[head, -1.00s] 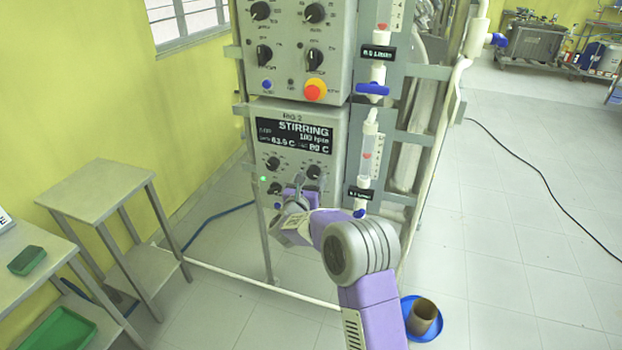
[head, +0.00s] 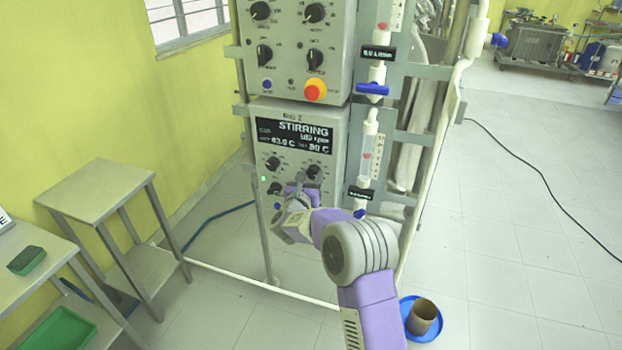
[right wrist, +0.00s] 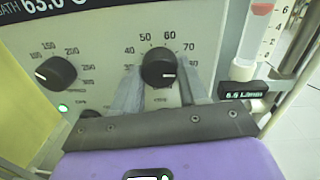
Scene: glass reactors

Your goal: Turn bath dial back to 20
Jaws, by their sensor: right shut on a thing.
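The bath dial (right wrist: 158,68) is a round black knob with a scale from about 30 to 80 around it. A white mark shows on its face, right of centre. In the head view the dial (head: 314,171) sits on the lower grey control panel, right of another black knob (head: 273,163). My right gripper (right wrist: 160,88) is shut on the dial, one grey finger on each side; it also shows in the head view (head: 306,182). The panel display (head: 294,137) reads STIRRING, about 63 C and 80 C. My left gripper is not in view.
A second dial (right wrist: 56,73) with a scale around 100 to 200 is to the left. A white column with a blue valve (head: 360,213) stands right of the panel. An upper panel has a red-yellow button (head: 315,90). A blue dish (head: 421,318) lies on the floor.

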